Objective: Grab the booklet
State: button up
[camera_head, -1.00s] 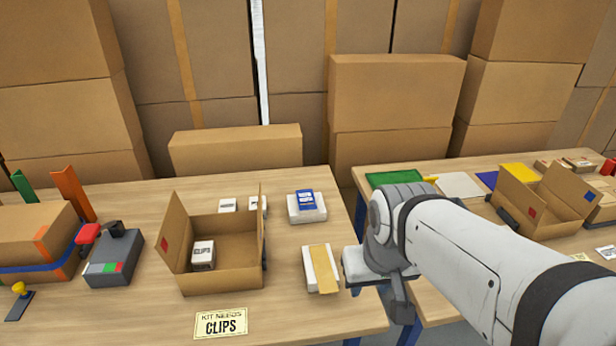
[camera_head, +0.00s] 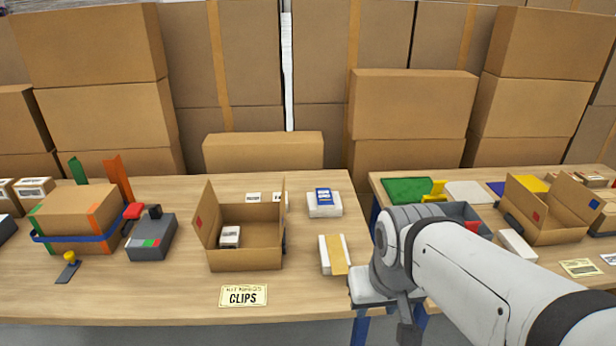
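A small blue-and-white item (camera_head: 323,195) that looks like the booklet lies on top of a white block (camera_head: 325,211) at the back right of the left table. A second white block (camera_head: 326,262) with a tan strip (camera_head: 340,255) on it sits nearer the front edge. I cannot read the print on either. My arm reaches in from the lower right and bends over the gap between the tables, right of both blocks. My gripper's fingers do not show.
An open carton (camera_head: 243,259) holding a small white box (camera_head: 230,237) stands left of the blocks, behind a CLIPS card (camera_head: 243,295). A grey device (camera_head: 151,239) and strapped carton (camera_head: 72,215) stand farther left.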

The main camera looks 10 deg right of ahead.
aim_at(323, 195)
jog(key=i, duration=0.9)
jog(key=z, duration=0.05)
